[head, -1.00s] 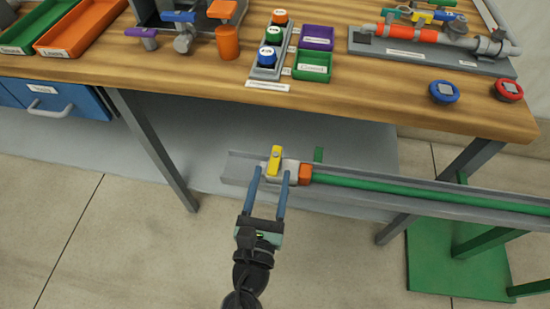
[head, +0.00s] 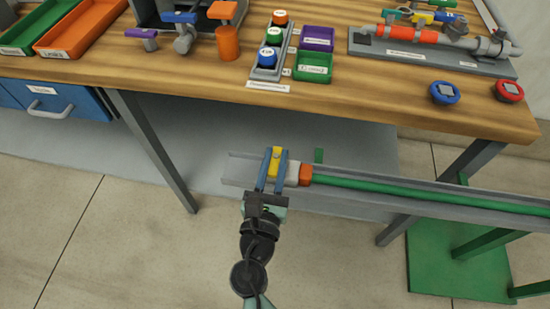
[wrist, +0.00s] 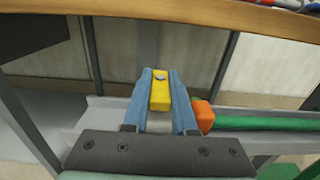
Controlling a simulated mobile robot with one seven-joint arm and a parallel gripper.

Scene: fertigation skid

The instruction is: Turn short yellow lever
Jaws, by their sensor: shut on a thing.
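The short yellow lever (head: 275,161) sits on a light grey valve body (head: 292,172) in a grey channel below the bench front. It points away from me, roughly across the green pipe. My gripper (head: 273,160) is shut on the lever, with one blue finger along each side. In the wrist view the yellow lever (wrist: 160,90) stands between the two blue fingers of my gripper (wrist: 160,88), its round screw head showing at the far end. The lower part of the valve is hidden by my gripper.
An orange collar (head: 305,175) and a green pipe (head: 420,192) run right from the valve along the grey channel (head: 400,205). The wooden bench top (head: 200,75) overhangs behind. A green stand (head: 455,260) is at lower right. Open floor lies in front.

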